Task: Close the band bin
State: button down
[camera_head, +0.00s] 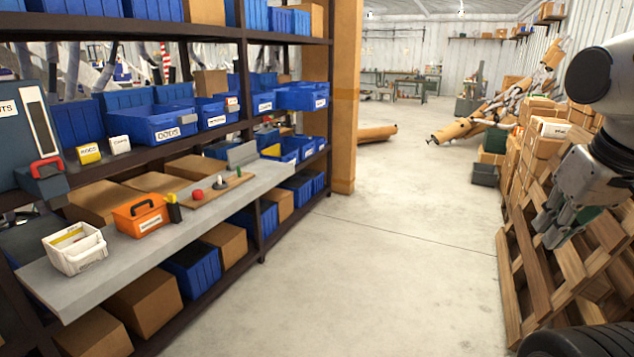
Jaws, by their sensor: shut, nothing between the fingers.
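Blue labelled bins stand in a row on the middle shelf at the left. One blue bin (300,94) at the right end of that row juts out past the shelf edge; its small white label is too small to read. A large blue bin (152,127) further left also sticks forward, with a label that seems to read "BOOTS". I cannot tell for sure which is the band bin. My gripper (552,228) hangs at the far right, shut and empty, pointing down in front of wooden pallets. It is far from the bins and touches none.
A grey ledge (75,287) holds a white basket (75,248), an orange box (140,215) and a wooden board (218,188). Pallets (560,270) and cartons (541,138) line the right. The concrete floor (375,270) between is clear.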

aim_at(302, 99)
jog(key=i+l, duration=0.1)
jog(key=i, duration=2.35)
jog(key=i+u, duration=0.3)
jog(key=i, duration=0.2)
jog(key=i+l+u, duration=0.25)
jog(key=i, duration=0.25)
jog(key=i+l+u, duration=0.3)
jog(key=i, duration=0.2)
